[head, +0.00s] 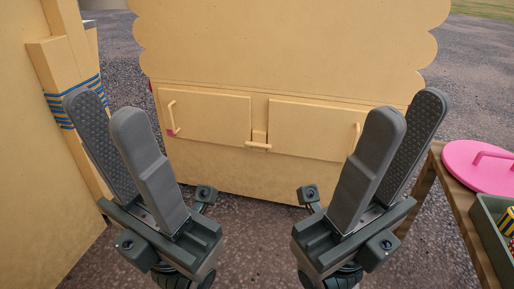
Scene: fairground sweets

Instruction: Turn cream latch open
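The cream latch (259,142) sits between two cream cabinet doors, the left door (212,115) and the right door (305,128). It shows a small upright plate with a level bar at its lower end, in front of the doors' lower inner corners. Both doors look closed. My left gripper (105,118) is at the left, its two grey fingers apart with nothing between them. My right gripper (405,115) is at the right, its fingers also apart and empty. Both are nearer to me than the latch and touch neither it nor the doors.
The left door has a handle (173,118) at its outer side; the right door's handle (357,132) is partly behind my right gripper. A wooden table (455,206) at the right holds a pink lid (475,170) and a green crate (488,232). A cream panel (40,170) stands at the left.

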